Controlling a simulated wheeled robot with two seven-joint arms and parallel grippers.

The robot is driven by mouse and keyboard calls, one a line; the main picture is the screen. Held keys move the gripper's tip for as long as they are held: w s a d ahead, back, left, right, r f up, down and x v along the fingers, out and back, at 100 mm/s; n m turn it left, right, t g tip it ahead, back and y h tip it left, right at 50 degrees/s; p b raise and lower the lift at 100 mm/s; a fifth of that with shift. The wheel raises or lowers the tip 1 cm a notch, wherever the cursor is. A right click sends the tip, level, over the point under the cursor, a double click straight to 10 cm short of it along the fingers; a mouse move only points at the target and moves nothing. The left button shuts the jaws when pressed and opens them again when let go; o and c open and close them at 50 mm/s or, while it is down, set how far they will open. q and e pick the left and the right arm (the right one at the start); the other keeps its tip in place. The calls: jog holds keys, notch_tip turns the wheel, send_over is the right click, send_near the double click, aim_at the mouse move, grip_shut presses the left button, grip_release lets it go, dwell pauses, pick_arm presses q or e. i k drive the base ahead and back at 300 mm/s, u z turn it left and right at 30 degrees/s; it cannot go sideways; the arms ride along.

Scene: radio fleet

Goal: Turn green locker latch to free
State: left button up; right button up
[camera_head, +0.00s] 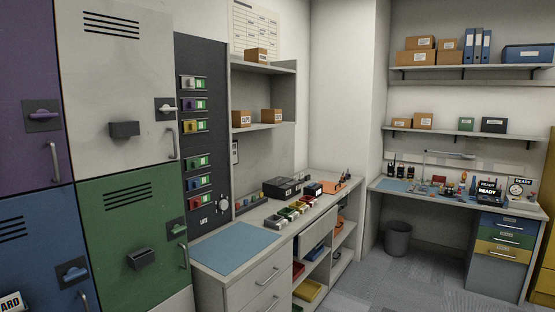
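The green locker (135,235) is at the lower left, below a white locker, and its door looks closed. Its latch (177,229) is a small green handle on a dark plate near the door's upper right corner. The latch handle looks roughly level, tilted slightly; I cannot read any marking on its plate. A pull handle (184,256) stands upright below the latch. A dark box-shaped holder (141,259) is fixed to the middle of the door. Neither of my grippers shows in the head view.
Purple, white and blue lockers (35,245) surround the green one. A dark panel (205,140) with coloured switches stands to its right. A counter with a blue mat (236,249) juts out beyond it. Clear floor (390,285) lies at the lower right, before a workbench (460,198).

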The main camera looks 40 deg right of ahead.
aim_at(177, 229)
jog(key=z, duration=0.15)
jog(key=k, duration=0.6)
jog(key=z, duration=1.8)
jog(key=i, duration=1.5)
jog(key=u, duration=0.5)
jog(key=i, duration=1.1)
jog(key=u, duration=2.8)
